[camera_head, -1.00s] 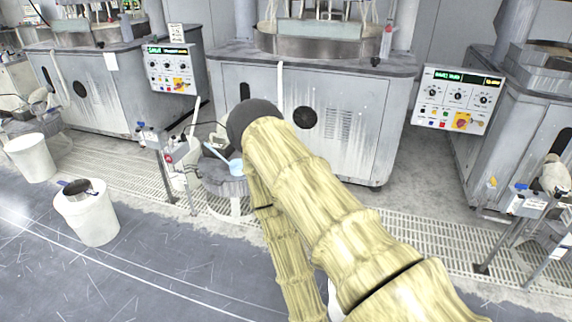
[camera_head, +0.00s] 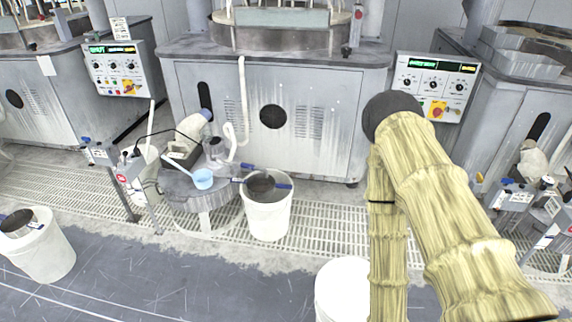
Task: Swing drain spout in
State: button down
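I cannot pick out the drain spout with certainty. A thin white pipe (camera_head: 243,95) runs down the front of the middle polishing machine (camera_head: 320,110) and bends near a small pump-like fitting (camera_head: 216,150). It may be the spout or a hose. My arm, in a yellowish ribbed sleeve with a dark rounded elbow, fills the right of the view. Its lower part runs down out of the bottom edge. My gripper is not in view, so its opening and anything in it are hidden.
A round grey stand (camera_head: 205,197) holds a light-blue dipper (camera_head: 203,180). A white bucket (camera_head: 268,218) with a strainer stands beside it. Other white buckets are at lower left (camera_head: 45,258) and bottom centre (camera_head: 340,290). Control panels (camera_head: 435,85) flank the machine. Grating and dark floor lie in front.

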aim_at(242, 164)
jog(key=z, duration=0.05)
jog(key=i, duration=0.7)
jog(key=u, duration=0.7)
jog(key=i, duration=0.55)
jog(key=u, duration=0.5)
